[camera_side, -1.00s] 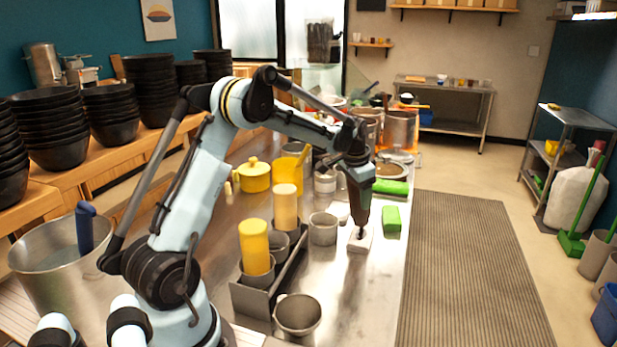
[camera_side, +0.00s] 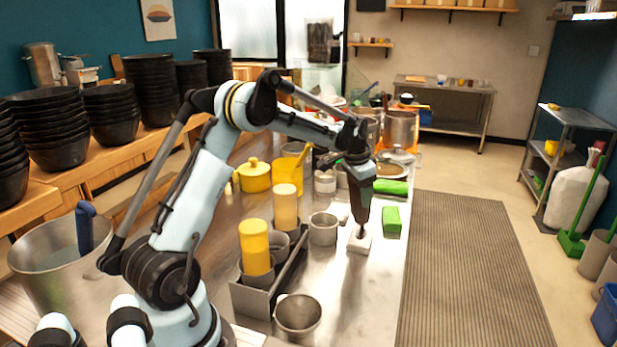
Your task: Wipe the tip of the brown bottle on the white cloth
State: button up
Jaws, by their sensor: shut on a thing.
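The brown bottle (camera_side: 361,209) is dark and hangs tip down from my gripper (camera_side: 359,180), which is shut on its upper part. It leans slightly, with its narrow tip at the bottom. The white cloth (camera_side: 357,248) is a small folded square on the steel counter, right below the bottle. The tip meets the cloth in the picture and looks to be touching it. The fingers are small and partly merge with the dark bottle.
A rack (camera_side: 262,298) holds a yellow bottle (camera_side: 254,247) and a pale yellow bottle (camera_side: 286,207) to the left. A metal cup (camera_side: 323,229) stands close to the cloth. An empty bowl (camera_side: 298,315) is in front.

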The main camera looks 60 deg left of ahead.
dwell(0.4)
jog(key=shift+s+d, duration=1.85)
jog(key=shift+d, duration=0.05)
notch_tip(320, 180, up, 6)
dwell(0.3)
dwell(0.4)
